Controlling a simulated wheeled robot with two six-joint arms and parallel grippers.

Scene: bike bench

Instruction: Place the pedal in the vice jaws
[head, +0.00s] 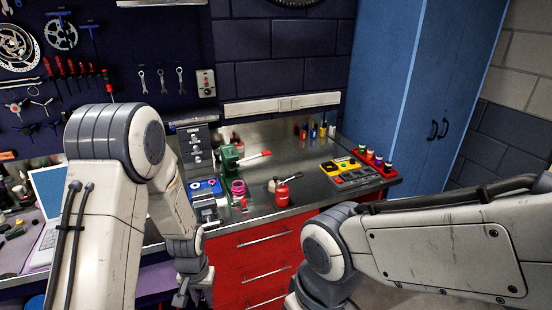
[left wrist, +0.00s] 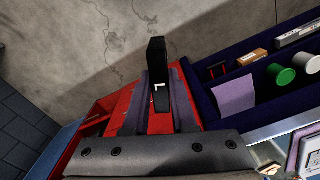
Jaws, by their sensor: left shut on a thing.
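My left gripper (head: 187,288) hangs low in front of the red drawers in the head view. In the left wrist view its two grey fingers (left wrist: 163,110) are shut on a black block-shaped pedal (left wrist: 157,62) with a white L mark. The pedal sticks out beyond the fingertips, clear of the bench top. A green vice-like tool (head: 229,156) with a red-ended lever stands on the bench, up and to the right of my left gripper; its jaws are too small to make out. My right arm enters from the right, but its gripper is out of view.
A blue-and-grey device (head: 206,188), a pink jar (head: 238,188) and a red can (head: 282,194) stand on the metal bench. A yellow-and-black tray (head: 346,168) is farther right. Red drawers (head: 250,262) front the bench. A laptop (head: 48,190) is at left.

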